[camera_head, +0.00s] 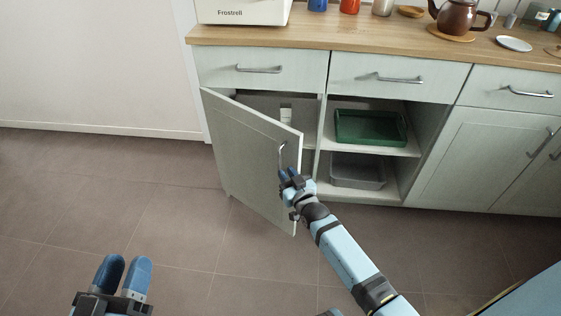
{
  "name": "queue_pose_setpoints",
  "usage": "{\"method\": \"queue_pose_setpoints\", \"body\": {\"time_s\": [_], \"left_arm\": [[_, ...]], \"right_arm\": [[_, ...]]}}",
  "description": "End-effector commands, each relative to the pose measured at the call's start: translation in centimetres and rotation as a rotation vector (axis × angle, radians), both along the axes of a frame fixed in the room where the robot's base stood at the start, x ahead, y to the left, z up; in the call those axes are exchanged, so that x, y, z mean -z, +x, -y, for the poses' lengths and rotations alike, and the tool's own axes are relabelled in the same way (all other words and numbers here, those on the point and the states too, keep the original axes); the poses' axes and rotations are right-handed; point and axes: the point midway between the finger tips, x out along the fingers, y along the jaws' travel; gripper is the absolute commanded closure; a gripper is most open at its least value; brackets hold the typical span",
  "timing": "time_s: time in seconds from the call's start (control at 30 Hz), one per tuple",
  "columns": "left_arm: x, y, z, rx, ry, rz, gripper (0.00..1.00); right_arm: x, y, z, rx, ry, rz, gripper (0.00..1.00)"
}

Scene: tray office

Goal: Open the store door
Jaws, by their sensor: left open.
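The store door (250,150) is a pale grey-green cabinet door on the left of the counter. It stands partly open, swung out from its left side, with a gap onto the shelf behind. Its metal handle (281,153) is upright near the free edge. My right gripper (288,174) is at the lower end of this handle. I cannot tell whether its blue fingers are closed around the handle or only beside it. My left gripper (124,267) is open and empty above the floor at the lower left, well away from the door.
An open compartment right of the door holds a green tray (345,140) above a grey bin (345,181). Shut drawers and another cupboard door (460,155) adjoin. A teapot (457,17) and cups stand on the wooden counter (350,40). Floor at left is clear.

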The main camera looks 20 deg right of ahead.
Motion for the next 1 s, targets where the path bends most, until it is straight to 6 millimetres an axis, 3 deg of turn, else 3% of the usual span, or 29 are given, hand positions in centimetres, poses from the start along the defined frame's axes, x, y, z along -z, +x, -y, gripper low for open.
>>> {"method": "queue_pose_setpoints", "body": {"time_s": [0.1, 0.23, 0.4, 0.77, 0.87, 1.0], "left_arm": [[-1.8, -0.1, -0.1, -0.011, -0.019, 0.037, 0.57], [-2.9, -0.2, -0.2, -0.021, -0.035, 0.072, 0.57], [-2.6, -0.1, -0.4, -0.031, -0.024, 0.061, 0.57], [-2.4, -0.1, -0.5, -0.034, -0.019, 0.058, 0.57], [-2.4, -0.1, -0.4, -0.034, -0.019, 0.057, 0.57], [-2.4, -0.1, -0.4, -0.033, -0.02, 0.057, 0.57]], "right_arm": [[-0.3, -3.0, 0.2, 0.0, 0.0, -0.002, 0.8], [-0.3, -5.5, 0.3, 0.0, 0.0, -0.001, 0.8], [-0.1, -7.4, 0.4, 0.0, 0.0, 0.0, 0.8], [-0.1, -8.0, 0.4, 0.0, 0.0, 0.002, 0.8], [0.0, -8.0, 0.5, -0.001, -0.003, 0.001, 1.0], [-0.1, -8.0, 1.8, -0.007, -0.035, 0.001, 1.0]]}}
